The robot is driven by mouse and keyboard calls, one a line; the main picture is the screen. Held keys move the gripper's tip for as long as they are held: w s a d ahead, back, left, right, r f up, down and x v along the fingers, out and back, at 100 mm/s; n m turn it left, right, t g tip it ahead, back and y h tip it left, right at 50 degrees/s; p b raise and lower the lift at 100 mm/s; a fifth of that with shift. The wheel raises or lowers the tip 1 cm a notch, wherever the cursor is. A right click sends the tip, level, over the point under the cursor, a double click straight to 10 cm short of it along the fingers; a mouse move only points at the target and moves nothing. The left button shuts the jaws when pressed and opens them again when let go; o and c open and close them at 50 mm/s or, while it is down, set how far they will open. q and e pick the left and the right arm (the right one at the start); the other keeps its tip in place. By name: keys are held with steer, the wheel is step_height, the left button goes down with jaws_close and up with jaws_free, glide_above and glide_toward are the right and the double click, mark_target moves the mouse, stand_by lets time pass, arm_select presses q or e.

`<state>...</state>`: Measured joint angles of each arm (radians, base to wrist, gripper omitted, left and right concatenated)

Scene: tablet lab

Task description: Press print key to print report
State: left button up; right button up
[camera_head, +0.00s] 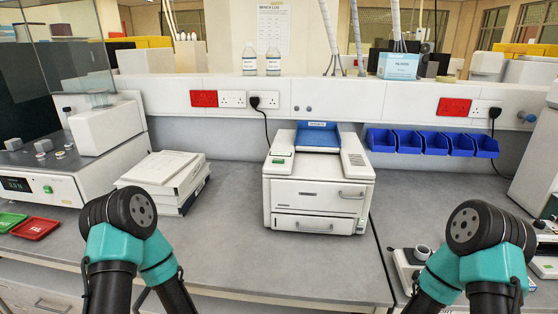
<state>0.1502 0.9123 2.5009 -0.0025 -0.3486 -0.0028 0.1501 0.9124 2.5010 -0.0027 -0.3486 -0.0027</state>
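A white printer (318,186) stands on the grey bench in the middle of the view, with a blue top part (318,136) and two front drawers. A small green key (279,161) shows on the left of its top panel. Any lettering on the key is too small to read. Two arm joints, black and teal, show at the lower left and lower right, in front of the printer and apart from it. Neither gripper's fingers are in view.
A stack of paper (167,180) lies left of the printer. A balance-like instrument (50,175) and red tray (36,227) stand further left. Blue bins (437,142) hang on the back wall at right. Bench in front of the printer is clear.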

arm_select(q)
jaws_close()
stand_by(0.3)
stand_by(1.4)
